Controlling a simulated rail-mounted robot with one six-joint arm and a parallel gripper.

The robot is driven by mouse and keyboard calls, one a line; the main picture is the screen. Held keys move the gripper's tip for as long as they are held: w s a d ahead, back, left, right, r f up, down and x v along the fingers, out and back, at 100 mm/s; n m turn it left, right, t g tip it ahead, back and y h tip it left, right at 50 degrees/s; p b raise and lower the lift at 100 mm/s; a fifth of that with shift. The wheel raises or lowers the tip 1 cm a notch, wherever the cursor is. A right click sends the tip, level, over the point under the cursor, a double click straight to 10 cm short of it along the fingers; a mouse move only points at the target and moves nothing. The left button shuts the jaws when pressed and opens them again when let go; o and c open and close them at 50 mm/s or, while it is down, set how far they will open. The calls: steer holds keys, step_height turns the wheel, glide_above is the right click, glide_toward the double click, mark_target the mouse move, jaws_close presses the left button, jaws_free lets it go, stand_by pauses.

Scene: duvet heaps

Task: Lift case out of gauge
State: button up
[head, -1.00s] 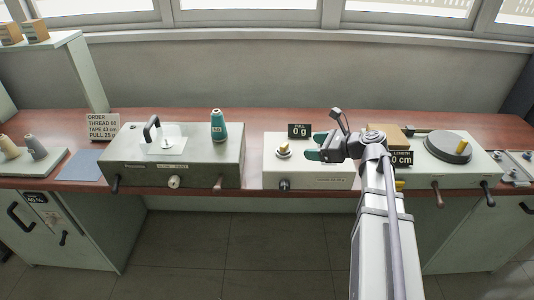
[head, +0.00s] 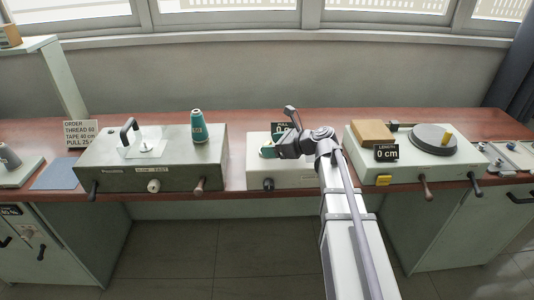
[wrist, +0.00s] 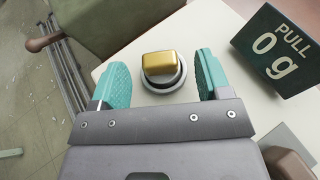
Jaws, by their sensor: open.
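The case (wrist: 160,66) is a gold, rounded block seated in the grey ring holder (wrist: 164,86) on the white top of the gauge, in the wrist view. My gripper (wrist: 161,62) is open, its teal fingers on either side of the case with a gap on both sides. In the head view the gauge (head: 262,172) is a pale box at the middle of the bench. My gripper (head: 268,150) is over it there and hides the case. The gauge's black sign (wrist: 284,50) reads PULL 0 g.
Left of the gauge is a grey-green box (head: 120,176) with a black handle and a teal thread cone (head: 198,127). To the right is a pale unit with a round dark disc (head: 432,138), a tan block (head: 372,133) and a 0 cm sign (head: 386,153).

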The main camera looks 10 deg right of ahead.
steer(key=shift+w+a+f, duration=0.15)
steer(key=shift+w+a, duration=0.05)
steer(key=c, duration=1.1)
